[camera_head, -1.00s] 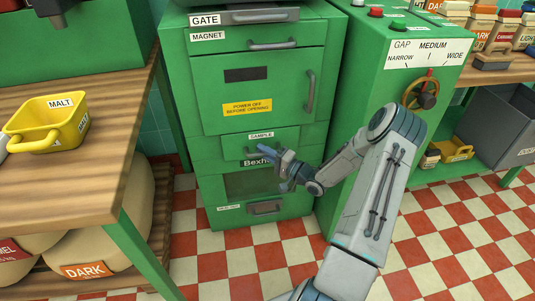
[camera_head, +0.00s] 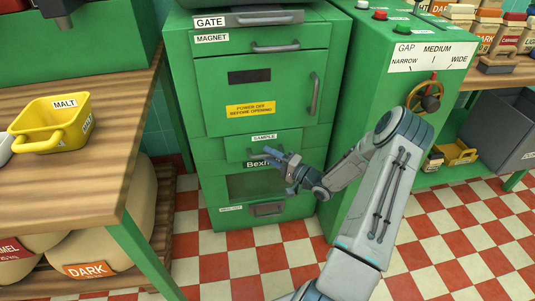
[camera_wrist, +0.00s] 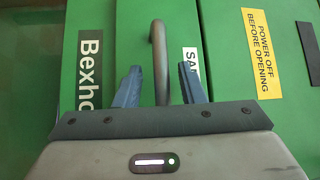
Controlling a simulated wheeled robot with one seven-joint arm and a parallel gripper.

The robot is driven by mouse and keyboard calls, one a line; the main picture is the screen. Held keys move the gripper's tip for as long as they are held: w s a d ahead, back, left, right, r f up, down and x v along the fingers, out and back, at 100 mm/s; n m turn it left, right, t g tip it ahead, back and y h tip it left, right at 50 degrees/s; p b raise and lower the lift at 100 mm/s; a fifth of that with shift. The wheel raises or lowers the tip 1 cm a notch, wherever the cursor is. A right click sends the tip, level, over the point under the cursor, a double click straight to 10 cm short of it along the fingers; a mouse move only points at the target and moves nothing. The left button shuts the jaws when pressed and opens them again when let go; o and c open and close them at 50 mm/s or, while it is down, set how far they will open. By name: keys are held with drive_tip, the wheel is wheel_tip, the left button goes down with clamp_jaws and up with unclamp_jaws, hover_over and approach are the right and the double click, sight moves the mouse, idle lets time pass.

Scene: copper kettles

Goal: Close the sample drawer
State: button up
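The sample drawer (camera_head: 240,146) is a green front with a white SAMPLE label, in the middle of the green cabinet. Its front seems to stand slightly proud, but I cannot tell how far it is out. Its grey bar handle shows in the wrist view (camera_wrist: 160,60). My gripper (camera_head: 269,154) is in front of the drawer and hides part of the handle in the head view. In the wrist view my gripper (camera_wrist: 160,85) is open, its two blue fingers apart, one on each side of the handle. I see gaps between handle and fingers.
The cabinet has a MAGNET door (camera_head: 225,100) above and a lower windowed panel (camera_head: 255,186) below. A green control box (camera_head: 365,85) with a handwheel (camera_head: 425,97) stands right. A wooden table (camera_head: 85,170) with a yellow MALT scoop (camera_head: 50,122) is left. Checkered floor is clear in front.

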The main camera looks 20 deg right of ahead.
drive_tip(key=p+v, duration=0.2)
drive_tip(key=v, duration=1)
drive_tip(key=shift+s, duration=0.1)
drive_tip(key=w+r+n+g+h+p, duration=0.45)
drive_tip(key=w+r+h+p, duration=0.35)
drive_tip(key=r, duration=0.5)
drive_tip(key=s+a+r+n+g+h+p, duration=0.15)
drive_tip(key=r+p, duration=0.25)
drive_tip(key=r, duration=0.4)
drive_tip(key=s+a+r+g+h+p, duration=0.1)
drive_tip(key=a+r+h+p, duration=0.2)
drive_tip(key=r, duration=0.6)
drive_tip(key=s+a+r+n+g+y+p, duration=0.1)
drive_tip(key=s+a+r+g+p, duration=0.2)
drive_tip(key=s+a+r+p, duration=0.3)
drive_tip(key=s+a+r+n+g+p, duration=0.2)
drive_tip(key=s+a+r+p, duration=0.4)
drive_tip(key=s+r, duration=0.8)
drive_tip(key=s+a+g, duration=0.1)
drive_tip(key=s+a, duration=0.2)
drive_tip(key=s, duration=0.2)
drive_tip(key=shift+a+n+y, duration=0.3)
drive_tip(key=shift+y, duration=0.05)
